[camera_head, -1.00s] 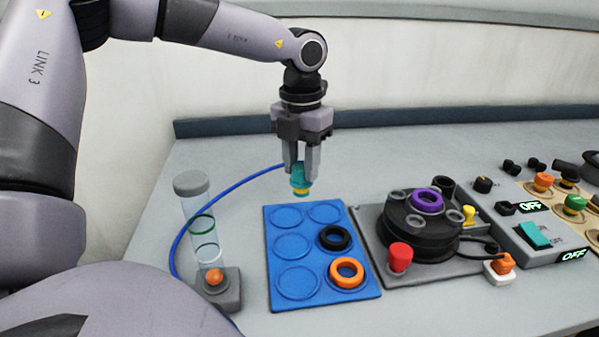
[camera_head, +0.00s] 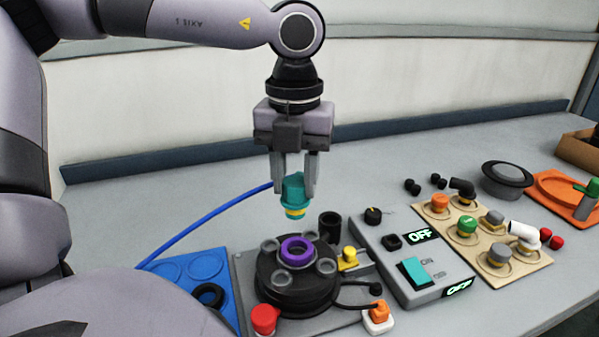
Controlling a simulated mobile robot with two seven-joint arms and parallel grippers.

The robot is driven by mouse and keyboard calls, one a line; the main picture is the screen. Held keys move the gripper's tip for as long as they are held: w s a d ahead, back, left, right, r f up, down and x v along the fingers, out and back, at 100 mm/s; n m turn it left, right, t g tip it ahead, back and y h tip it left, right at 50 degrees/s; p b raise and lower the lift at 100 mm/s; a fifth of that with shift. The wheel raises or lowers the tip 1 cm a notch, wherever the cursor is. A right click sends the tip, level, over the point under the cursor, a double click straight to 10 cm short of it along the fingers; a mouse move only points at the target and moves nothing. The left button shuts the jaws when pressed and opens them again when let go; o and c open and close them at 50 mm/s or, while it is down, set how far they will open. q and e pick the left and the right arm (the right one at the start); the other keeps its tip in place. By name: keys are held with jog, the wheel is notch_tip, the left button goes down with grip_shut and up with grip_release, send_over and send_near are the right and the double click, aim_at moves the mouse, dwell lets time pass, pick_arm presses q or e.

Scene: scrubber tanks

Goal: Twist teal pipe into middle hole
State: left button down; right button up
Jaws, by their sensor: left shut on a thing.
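My left gripper (camera_head: 294,183) is shut on the teal pipe (camera_head: 293,188), a short teal piece with a yellow lower end, pointing down. It hangs in the air behind and above the round black device (camera_head: 273,289), which has a purple ring (camera_head: 297,250) on its top centre. The tan board (camera_head: 524,258) at the right carries several fittings: an orange cap (camera_head: 439,203), a green cap (camera_head: 466,228), grey caps, a black elbow pipe (camera_head: 462,188) and a white elbow pipe (camera_head: 522,231). I cannot tell which spot is the middle hole. My right gripper is not in view.
A grey switch box (camera_head: 438,290) with a teal rocker stands between the black device and the board. The blue tray (camera_head: 228,294) is at the lower left. A blue hose (camera_head: 205,229) runs behind. A grey round lid (camera_head: 506,180) and orange tray (camera_head: 560,205) are far right.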

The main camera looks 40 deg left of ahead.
aim_at(297, 212)
pick_arm(q)
jog(key=shift+d, duration=0.15)
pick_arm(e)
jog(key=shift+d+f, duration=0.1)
pick_arm(q)
jog(key=shift+f+b, duration=1.25)
jog(key=shift+f, duration=1.1)
jog(key=shift+f+b, duration=0.55)
jog(key=shift+b, duration=0.35)
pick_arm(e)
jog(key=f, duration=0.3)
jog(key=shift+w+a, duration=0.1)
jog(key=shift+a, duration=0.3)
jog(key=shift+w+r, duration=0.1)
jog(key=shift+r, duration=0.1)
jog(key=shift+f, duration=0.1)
pick_arm(q)
jog(key=shift+f+b, duration=0.2)
jog(key=shift+b, duration=0.25)
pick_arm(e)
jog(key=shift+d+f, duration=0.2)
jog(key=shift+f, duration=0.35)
